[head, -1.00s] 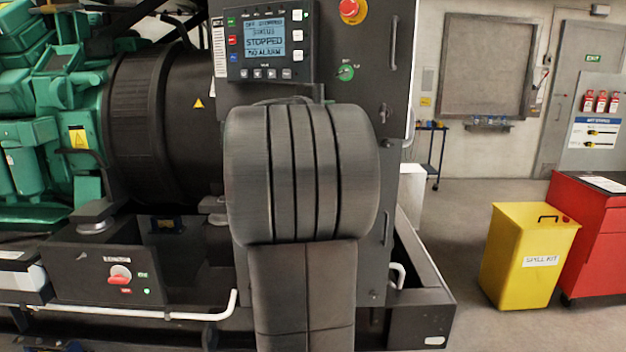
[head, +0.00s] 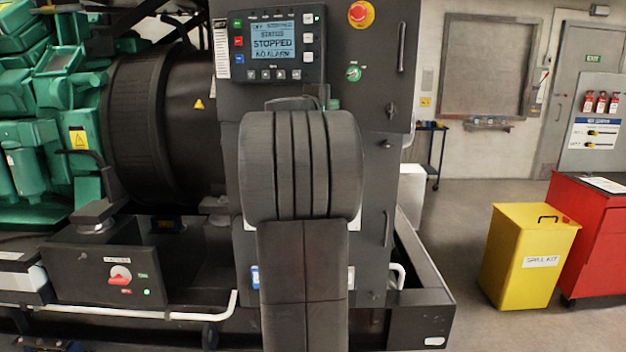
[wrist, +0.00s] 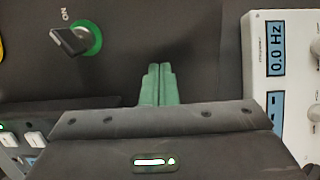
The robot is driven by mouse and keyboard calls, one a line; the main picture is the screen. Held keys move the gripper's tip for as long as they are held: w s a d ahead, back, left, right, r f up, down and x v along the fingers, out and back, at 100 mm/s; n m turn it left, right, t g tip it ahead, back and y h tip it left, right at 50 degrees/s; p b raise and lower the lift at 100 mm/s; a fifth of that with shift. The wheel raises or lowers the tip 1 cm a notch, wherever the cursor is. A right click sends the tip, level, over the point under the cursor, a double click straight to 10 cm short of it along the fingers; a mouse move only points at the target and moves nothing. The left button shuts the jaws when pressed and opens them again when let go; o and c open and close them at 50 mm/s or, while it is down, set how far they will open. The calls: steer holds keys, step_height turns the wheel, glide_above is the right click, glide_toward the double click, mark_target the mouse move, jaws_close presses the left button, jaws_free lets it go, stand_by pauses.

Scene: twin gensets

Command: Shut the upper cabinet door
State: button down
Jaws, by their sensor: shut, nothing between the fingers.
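The upper cabinet door (head: 368,45) is a dark panel with a control screen, a red stop button, a green-ringed switch and a handle near its right edge. It stands ajar, its right edge jutting past the cabinet below. My gripper is shut and empty, mostly hidden behind my wrist in the head view; a green finger part (head: 333,104) shows below the switch. In the wrist view the green fingers (wrist: 157,85) lie together close to the dark door face, beside the ON switch (wrist: 75,40). Whether they touch it is unclear.
Below the door is the lower cabinet door (head: 372,240); a light meter reading 0.0 Hz (wrist: 275,60) is at the right of the wrist view. A green engine (head: 45,150) is at left.

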steer(key=shift+w+a+p+x, duration=0.7)
steer(key=shift+a+p+x, duration=0.75)
steer(key=shift+x, duration=4.65)
steer(key=b+v, duration=0.4)
steer(key=v, duration=0.3)
steer(key=shift+s+f, duration=0.15)
steer(key=shift+s, duration=0.15)
steer(key=shift+s+a+b, duration=0.15)
steer(key=shift+s+b, duration=0.2)
steer(key=shift+s, duration=0.05)
steer(key=shift+w, duration=0.1)
steer(key=p+x, duration=0.5)
steer(key=x, duration=0.3)
steer(key=shift+p, duration=0.35)
